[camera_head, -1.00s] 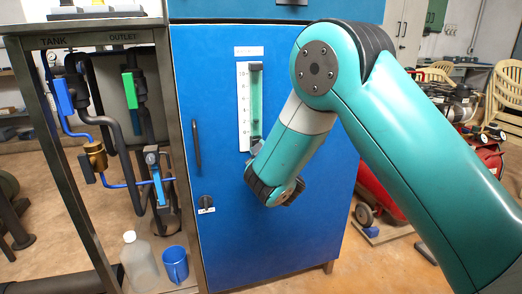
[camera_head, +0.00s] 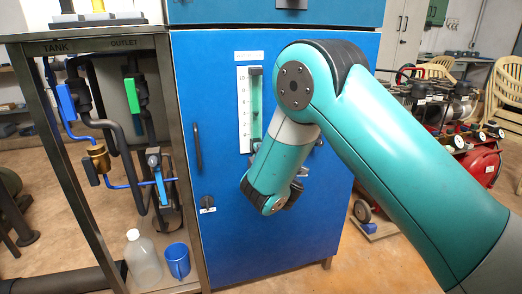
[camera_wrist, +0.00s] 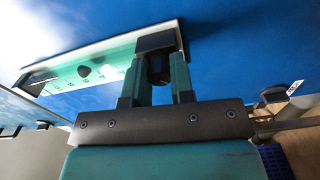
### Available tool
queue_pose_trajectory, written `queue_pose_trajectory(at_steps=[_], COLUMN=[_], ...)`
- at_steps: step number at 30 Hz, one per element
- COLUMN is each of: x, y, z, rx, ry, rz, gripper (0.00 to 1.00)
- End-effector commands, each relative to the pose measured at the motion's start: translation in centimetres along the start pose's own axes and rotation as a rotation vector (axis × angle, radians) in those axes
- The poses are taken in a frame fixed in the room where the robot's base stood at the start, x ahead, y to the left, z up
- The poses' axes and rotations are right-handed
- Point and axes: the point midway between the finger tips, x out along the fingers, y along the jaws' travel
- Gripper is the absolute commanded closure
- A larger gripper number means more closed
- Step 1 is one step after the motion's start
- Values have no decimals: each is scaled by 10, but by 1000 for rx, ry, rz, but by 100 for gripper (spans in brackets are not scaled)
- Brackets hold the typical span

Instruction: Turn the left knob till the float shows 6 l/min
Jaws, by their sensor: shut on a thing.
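A flow meter with a white scale plate (camera_head: 243,110) and a green-tinted tube (camera_head: 256,103) is on the blue cabinet door. In the wrist view its plate (camera_wrist: 110,52) runs off to the left, with a dark float (camera_wrist: 83,71) in the tube; I cannot read its value exactly. My gripper (camera_wrist: 160,78) is shut on a black knob (camera_wrist: 158,68) below the block at the meter's end. In the head view my own arm hides the fingers and this knob.
A dark handle (camera_head: 197,146) and a small labelled switch (camera_head: 207,202) are on the door. Pipes and blue and green valves (camera_head: 130,97) fill the frame at left, with a jug (camera_head: 142,258) and blue mug (camera_head: 177,261) below. Red machinery (camera_head: 480,163) stands at right.

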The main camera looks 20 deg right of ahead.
Motion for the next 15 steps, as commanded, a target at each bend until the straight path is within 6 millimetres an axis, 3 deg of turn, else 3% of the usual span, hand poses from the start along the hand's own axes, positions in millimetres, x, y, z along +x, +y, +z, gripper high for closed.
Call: queue_pose_trajectory(at_steps=[15], x=[0], y=[0], z=[-1], rx=[-121], ry=[2], rz=[1], gripper=[100])
